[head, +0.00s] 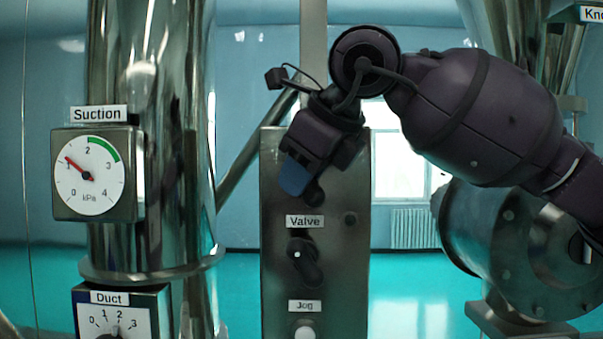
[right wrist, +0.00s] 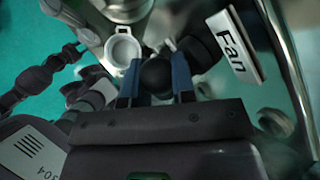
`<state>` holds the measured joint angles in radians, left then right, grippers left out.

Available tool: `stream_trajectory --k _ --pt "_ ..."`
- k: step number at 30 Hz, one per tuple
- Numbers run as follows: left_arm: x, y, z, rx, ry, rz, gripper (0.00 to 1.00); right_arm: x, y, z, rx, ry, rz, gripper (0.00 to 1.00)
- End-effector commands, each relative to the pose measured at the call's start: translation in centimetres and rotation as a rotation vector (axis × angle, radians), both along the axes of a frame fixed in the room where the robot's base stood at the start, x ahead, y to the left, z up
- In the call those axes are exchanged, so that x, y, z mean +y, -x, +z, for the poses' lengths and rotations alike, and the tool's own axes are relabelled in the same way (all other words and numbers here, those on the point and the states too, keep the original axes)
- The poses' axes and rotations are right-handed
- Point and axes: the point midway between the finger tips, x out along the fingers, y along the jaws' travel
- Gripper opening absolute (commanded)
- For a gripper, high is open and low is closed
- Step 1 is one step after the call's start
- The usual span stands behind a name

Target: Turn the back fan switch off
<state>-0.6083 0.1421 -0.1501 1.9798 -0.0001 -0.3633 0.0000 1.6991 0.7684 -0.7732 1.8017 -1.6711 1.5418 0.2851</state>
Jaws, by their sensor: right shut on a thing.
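The fan switch shows in the right wrist view as a round black knob (right wrist: 157,77) between the two blue fingers of my right gripper (right wrist: 156,84). The white Fan label (right wrist: 234,47) is beside it on the metal panel. In the head view my right gripper (head: 300,182) is at the upper part of the panel (head: 270,225), shut on the switch; a dark round end (head: 315,194) shows by the blue fingertips. The gripper hides the rest of the switch and the label there. Which way the switch is set cannot be told. My left gripper is not in view.
Below on the panel are the Valve switch (head: 303,262) and the white Jog button (head: 305,332). At left, a Suction gauge (head: 87,175) has its red needle near 1, above a Duct dial (head: 116,318). A large metal flange (head: 520,250) stands at right.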

Motion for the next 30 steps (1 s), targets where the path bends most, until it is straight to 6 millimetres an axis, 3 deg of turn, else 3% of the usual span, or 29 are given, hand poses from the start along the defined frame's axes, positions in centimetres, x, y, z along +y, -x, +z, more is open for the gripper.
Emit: stream_trajectory --k 3,4,9,20,30 --pt "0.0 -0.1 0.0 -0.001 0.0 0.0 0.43 0.0 0.0 0.0 0.0 0.002 0.001 0.01" --pt "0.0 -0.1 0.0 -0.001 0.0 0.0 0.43 0.0 0.0 -0.1 0.0 0.002 0.001 0.27" --pt "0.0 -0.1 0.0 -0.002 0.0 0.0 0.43 0.0 0.0 0.0 0.0 0.001 0.0 0.5" --pt "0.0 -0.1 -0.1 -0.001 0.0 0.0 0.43 -0.3 0.3 0.5 -0.001 -0.001 0.0 0.5" --pt "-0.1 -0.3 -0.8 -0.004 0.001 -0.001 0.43 -2.6 3.1 4.6 -0.003 -0.001 -0.001 0.5"
